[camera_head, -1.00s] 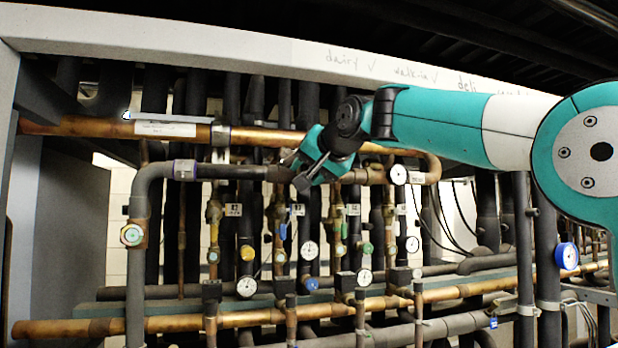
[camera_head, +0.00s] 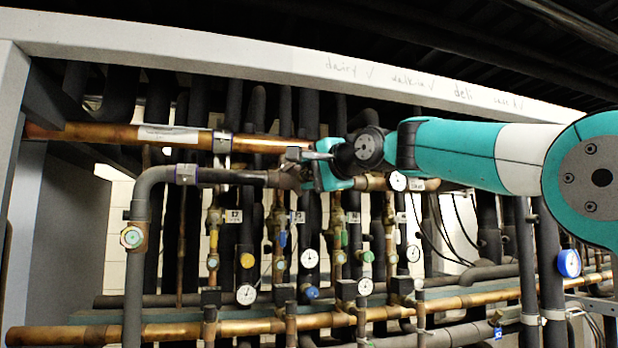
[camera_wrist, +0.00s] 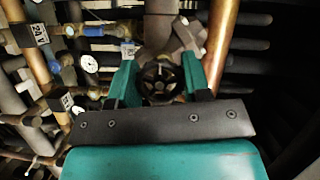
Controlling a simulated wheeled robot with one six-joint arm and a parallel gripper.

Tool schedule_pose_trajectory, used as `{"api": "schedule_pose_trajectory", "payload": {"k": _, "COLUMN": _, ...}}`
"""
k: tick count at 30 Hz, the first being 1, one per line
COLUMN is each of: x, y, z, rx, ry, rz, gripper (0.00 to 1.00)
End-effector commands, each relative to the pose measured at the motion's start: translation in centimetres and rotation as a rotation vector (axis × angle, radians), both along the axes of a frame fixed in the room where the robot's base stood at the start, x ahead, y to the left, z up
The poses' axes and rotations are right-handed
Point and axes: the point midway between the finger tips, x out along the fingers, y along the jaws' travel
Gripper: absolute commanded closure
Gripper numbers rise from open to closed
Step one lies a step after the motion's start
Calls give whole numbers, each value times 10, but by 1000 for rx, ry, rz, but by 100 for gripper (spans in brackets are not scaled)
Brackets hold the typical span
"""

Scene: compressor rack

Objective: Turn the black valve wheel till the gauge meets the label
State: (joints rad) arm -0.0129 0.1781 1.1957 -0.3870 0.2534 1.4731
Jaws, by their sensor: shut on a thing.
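The black valve wheel (camera_wrist: 161,80) sits between the two teal fingers of my gripper (camera_wrist: 160,82) in the wrist view, and the fingers are shut on its rim. The gauge's needle is too small to read. A white dial (camera_wrist: 88,62) also shows left of my gripper in the wrist view.
A long copper pipe (camera_head: 100,133) runs just above the valve. Several smaller gauges, coloured caps and tagged vertical pipes stand close below. A blue-rimmed gauge (camera_head: 569,263) is at the far right, under my arm. There is little free room among the pipes.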

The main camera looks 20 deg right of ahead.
Motion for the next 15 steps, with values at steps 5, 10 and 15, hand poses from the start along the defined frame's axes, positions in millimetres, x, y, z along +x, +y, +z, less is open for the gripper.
{"api": "schedule_pose_trajectory", "payload": {"k": 5, "x": 0, "y": -1, "z": 0, "rx": 53, "ry": -1, "rz": -4, "gripper": 80}}
{"api": "schedule_pose_trajectory", "payload": {"k": 10, "x": 0, "y": -1, "z": 1, "rx": 75, "ry": -2, "rz": -4, "gripper": 80}}
{"api": "schedule_pose_trajectory", "payload": {"k": 15, "x": 0, "y": -1, "z": 1, "rx": 79, "ry": -1, "rz": -4, "gripper": 80}}
